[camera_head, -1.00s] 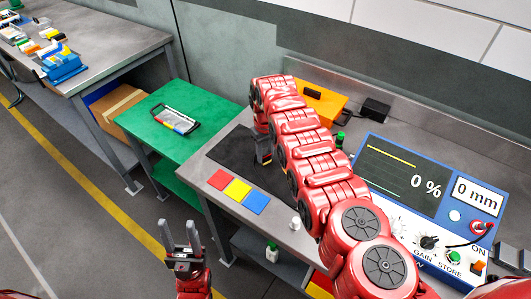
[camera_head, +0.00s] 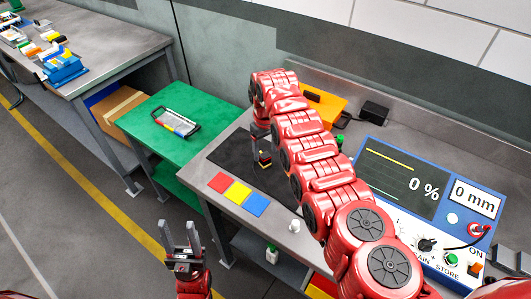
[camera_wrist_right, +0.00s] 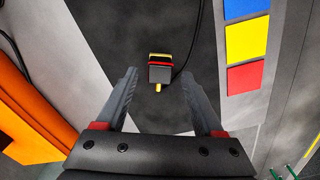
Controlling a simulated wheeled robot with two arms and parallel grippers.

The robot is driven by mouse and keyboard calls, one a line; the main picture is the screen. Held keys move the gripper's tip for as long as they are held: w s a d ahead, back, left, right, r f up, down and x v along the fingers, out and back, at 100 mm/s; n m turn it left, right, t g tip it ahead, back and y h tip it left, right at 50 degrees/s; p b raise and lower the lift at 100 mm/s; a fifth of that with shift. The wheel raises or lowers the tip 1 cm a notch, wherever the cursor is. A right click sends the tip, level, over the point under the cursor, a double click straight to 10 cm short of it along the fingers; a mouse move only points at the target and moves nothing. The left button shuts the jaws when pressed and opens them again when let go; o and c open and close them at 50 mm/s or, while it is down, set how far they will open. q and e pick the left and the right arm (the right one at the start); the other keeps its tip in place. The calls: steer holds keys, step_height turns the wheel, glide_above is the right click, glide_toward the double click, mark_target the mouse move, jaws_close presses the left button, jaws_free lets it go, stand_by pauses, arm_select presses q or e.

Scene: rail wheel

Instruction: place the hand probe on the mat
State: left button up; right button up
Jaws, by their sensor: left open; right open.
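The hand probe (camera_head: 265,160) is a small dark block with red and yellow bands. It rests on the dark mat (camera_head: 232,152) on the grey bench. In the right wrist view the probe (camera_wrist_right: 159,71) shows a yellow tip, and a black cable runs off beside it. My right gripper (camera_head: 261,136) is open and empty just above the probe, with a finger on either side of it in the wrist view and no visible contact. My left gripper (camera_head: 181,238) is open and empty, low in front of the bench, far from the probe.
Red, yellow and blue squares (camera_head: 238,193) lie along the mat's near edge. A blue meter (camera_head: 425,195) reading 0 % stands to the right. An orange case (camera_head: 323,104) is behind my right arm. A green table (camera_head: 165,105) holding a tray (camera_head: 175,122) stands to the left.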

mark_target(265, 155)
step_height(265, 155, up, 9)
steer(key=b, duration=0.3)
stand_by(0.4)
